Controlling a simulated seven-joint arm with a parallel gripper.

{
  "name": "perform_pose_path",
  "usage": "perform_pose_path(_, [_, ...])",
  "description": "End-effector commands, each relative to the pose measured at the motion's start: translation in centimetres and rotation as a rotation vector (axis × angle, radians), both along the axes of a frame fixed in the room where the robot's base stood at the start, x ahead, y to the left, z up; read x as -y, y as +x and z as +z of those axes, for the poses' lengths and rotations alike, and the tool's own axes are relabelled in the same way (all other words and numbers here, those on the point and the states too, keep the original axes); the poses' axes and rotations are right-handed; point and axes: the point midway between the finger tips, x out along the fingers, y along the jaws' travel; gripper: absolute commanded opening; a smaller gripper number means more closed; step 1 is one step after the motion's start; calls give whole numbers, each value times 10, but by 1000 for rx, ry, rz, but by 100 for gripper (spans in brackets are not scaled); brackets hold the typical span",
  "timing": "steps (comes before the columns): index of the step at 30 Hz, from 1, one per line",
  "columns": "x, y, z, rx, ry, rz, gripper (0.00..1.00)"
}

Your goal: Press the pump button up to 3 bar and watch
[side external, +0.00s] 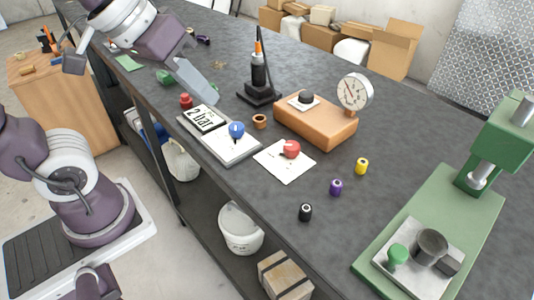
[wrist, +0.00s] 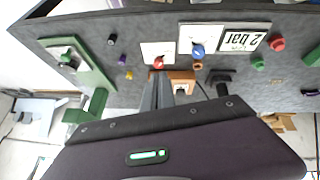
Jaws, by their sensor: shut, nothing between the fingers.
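A display reading "2 bar" (side external: 205,117) lies at the table's near edge and also shows in the wrist view (wrist: 246,40). A red button-like piece (side external: 186,100) stands beside it. A blue knob (side external: 236,130) and a red knob (side external: 291,149) sit on white plates. A brown-orange block (side external: 318,124) carries a black round button (side external: 306,96) and a dial gauge (side external: 355,92); its reading is too small to tell. Which piece is the pump button is not marked. My gripper (side external: 212,98) is shut and empty, above the table behind the display. In the wrist view its fingers partly hide the block (wrist: 182,76).
A black stand with an orange-tipped upright (side external: 258,75) is right of my gripper. A green press (side external: 440,225) fills the right end. Small black (side external: 305,212), purple (side external: 336,187) and yellow (side external: 361,166) cylinders stand between. A brown ring (side external: 260,121) lies near the blue knob.

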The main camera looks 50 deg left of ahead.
Motion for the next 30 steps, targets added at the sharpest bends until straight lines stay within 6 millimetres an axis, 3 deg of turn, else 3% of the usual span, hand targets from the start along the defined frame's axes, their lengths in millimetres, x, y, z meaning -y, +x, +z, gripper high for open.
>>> perform_pose_path(1, [-3, -27, -5, -5, 58, -43, 0])
perform_pose_path(3, [-8, -54, -15, -26, 127, -89, 0])
perform_pose_path(6, [-11, -71, -23, -44, 177, -118, 0])
perform_pose_path(30, [-11, -72, -23, -45, 179, -120, 0])
